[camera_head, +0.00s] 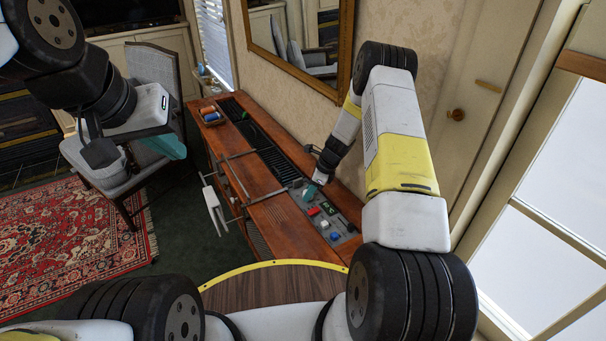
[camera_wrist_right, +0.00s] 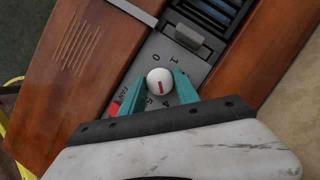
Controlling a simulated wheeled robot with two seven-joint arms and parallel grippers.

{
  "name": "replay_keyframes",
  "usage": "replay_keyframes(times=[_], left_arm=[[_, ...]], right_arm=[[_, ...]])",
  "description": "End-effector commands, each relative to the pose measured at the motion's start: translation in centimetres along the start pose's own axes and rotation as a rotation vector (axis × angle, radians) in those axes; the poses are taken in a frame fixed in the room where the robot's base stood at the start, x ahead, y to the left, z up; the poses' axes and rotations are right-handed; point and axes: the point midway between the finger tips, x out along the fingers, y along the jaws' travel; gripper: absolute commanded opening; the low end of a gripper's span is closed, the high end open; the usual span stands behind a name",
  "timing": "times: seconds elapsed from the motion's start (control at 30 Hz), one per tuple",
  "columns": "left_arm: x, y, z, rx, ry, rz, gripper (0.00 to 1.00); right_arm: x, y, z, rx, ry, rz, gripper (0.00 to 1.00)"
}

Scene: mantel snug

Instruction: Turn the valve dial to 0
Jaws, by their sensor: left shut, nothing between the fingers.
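The valve dial (camera_wrist_right: 160,81) is a round white knob with a red mark, on a grey panel (camera_wrist_right: 125,76) printed with digits. In the right wrist view the 0 is above the knob, slightly left, and the red mark is on the knob's lower half. My right gripper (camera_wrist_right: 161,82) has its teal fingers on either side of the knob, very close to it; I cannot tell whether they press on it. In the head view my right gripper (camera_head: 308,193) is over the panel and the dial is not clearly visible. My left gripper (camera_head: 172,147) is shut and empty, away from the panel.
The panel is set in a long wooden cabinet (camera_head: 285,228) against the wall. It also bears a red button (camera_head: 313,211), a blue button (camera_head: 334,236) and a grey lever (camera_wrist_right: 180,38). Metal bars stick out at the cabinet's front. A grey chair (camera_head: 158,68) stands behind my left gripper.

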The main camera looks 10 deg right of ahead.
Motion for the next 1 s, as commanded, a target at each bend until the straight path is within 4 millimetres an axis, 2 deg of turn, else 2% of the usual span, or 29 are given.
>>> replay_keyframes(times=[0.03, 0.13, 0.17, 0.57, 1.0], left_arm=[[0.0, 0.0, 0.0, 0.0, 0.0, 0.0, 0.0], [0.0, 0.0, 0.0, 0.0, 0.0, 0.0, 0.0], [0.0, 0.0, 0.0, 0.0, 0.0, 0.0, 0.0], [0.0, 0.0, 0.0, 0.0, 0.0, 0.0, 0.0], [0.0, 0.0, 0.0, 0.0, 0.0, 0.0, 0.0]], right_arm=[[-0.01, -0.02, -0.01, 0.0, 0.0, -0.001, 0.23], [-0.02, -0.02, -0.01, 0.0, 0.0, -0.001, 0.04], [-0.02, -0.02, -0.01, 0.0, 0.0, -0.001, 0.0], [0.0, -0.13, -0.05, -0.072, 0.001, 0.028, 0.0], [0.04, -0.38, 0.04, -0.41, 0.002, 0.167, 0.0]])
